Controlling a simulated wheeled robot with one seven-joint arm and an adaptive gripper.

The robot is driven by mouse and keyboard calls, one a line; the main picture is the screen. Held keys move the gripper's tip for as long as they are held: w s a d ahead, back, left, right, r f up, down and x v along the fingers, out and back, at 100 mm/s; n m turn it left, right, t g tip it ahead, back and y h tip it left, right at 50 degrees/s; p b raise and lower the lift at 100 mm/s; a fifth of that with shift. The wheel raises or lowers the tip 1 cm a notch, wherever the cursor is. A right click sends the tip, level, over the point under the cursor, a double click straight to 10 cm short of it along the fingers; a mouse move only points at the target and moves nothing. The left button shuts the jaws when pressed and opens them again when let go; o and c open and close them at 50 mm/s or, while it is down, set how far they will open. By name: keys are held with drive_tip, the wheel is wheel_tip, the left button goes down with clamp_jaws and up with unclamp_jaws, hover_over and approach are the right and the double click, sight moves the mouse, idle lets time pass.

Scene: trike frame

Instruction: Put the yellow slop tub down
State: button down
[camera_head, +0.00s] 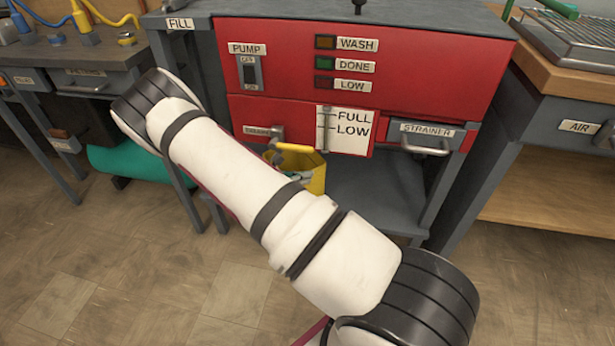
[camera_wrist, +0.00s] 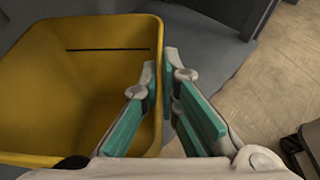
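The yellow slop tub (camera_head: 317,181) shows in the head view below the red panel, largely hidden behind my arm. In the wrist view the tub (camera_wrist: 60,85) fills the left side, and I look down into its open top. The fingertips appear to pinch that wall. I cannot tell whether the tub's base touches the grey shelf (camera_head: 377,195).
The red washer cabinet (camera_head: 420,60) with its level card (camera_head: 344,131) and strainer drawer (camera_head: 427,138) overhangs the shelf. Right of the tub, the shelf is clear up to the cabinet leg (camera_head: 440,195). A green thing (camera_head: 130,163) lies left under a bench. A wooden-topped bench stands right.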

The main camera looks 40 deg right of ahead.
drive_tip(key=shift+a, duration=0.1)
drive_tip(key=shift+f, duration=0.15)
drive_tip(key=c, duration=1.8)
unclamp_jaws()
